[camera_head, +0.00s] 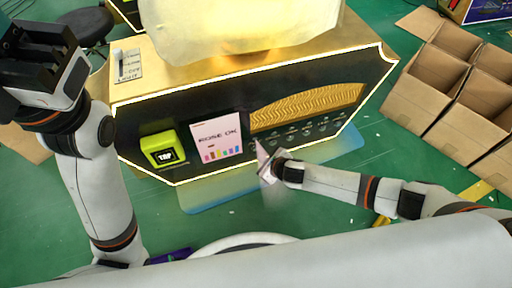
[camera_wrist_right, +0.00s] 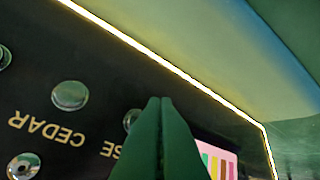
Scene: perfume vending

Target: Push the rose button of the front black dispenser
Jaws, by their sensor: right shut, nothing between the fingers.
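The black dispenser (camera_head: 220,120) has a gold top and a glowing edge, and rows of small round buttons (camera_head: 300,132) on its front. My right gripper (camera_head: 263,163) is at the front, just right of the screen. In the right wrist view its shut, empty fingers (camera_wrist_right: 166,103) cover part of a label ending "SE". A round button (camera_wrist_right: 131,118) is partly hidden beside them; contact cannot be told. The upside-down "CEDAR" label (camera_wrist_right: 48,130) lies left of it, between two buttons. My left gripper (camera_head: 38,55) is raised at the upper left, away from the dispenser; its jaw state is unclear.
A screen (camera_head: 216,138) on the dispenser reads "ROSE OK" above coloured bars. A yellow-green "TAP" reader (camera_head: 163,148) is left of it. Open cardboard boxes (camera_head: 430,80) stand at the right. A dark stool (camera_head: 88,24) is behind. Green floor (camera_head: 375,145) is clear between dispenser and boxes.

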